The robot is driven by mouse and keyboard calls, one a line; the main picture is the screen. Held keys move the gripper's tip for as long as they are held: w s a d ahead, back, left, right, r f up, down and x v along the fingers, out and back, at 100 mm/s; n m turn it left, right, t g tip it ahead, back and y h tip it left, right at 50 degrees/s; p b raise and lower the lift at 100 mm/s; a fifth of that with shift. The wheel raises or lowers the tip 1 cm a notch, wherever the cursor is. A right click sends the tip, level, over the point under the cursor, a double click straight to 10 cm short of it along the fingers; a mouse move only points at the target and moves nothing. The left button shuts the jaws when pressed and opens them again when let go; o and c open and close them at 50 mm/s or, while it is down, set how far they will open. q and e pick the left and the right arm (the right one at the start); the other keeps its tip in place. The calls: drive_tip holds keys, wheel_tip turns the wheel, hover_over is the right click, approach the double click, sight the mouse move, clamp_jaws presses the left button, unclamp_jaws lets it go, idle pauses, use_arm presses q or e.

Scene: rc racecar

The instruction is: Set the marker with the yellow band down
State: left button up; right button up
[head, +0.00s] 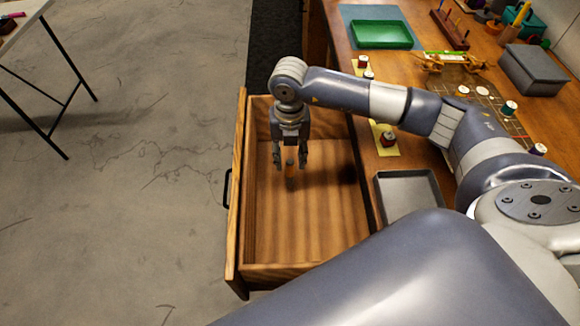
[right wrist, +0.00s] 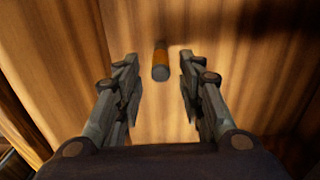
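A marker (head: 290,172) with a dark grey body and an orange-yellow band is inside the open wooden drawer (head: 240,185). It looks roughly upright; whether its lower end touches the drawer floor I cannot tell. My right gripper (head: 290,160) points down over the drawer, fingers on either side of the marker. In the right wrist view, the marker (right wrist: 161,65) shows beyond the gap between the fingertips of my right gripper (right wrist: 160,75), with clear space on both sides. The right gripper is open and not gripping it. My left gripper is out of view.
Open floor lies to the left.

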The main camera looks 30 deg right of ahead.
drive_tip(key=shift+r, duration=2.6)
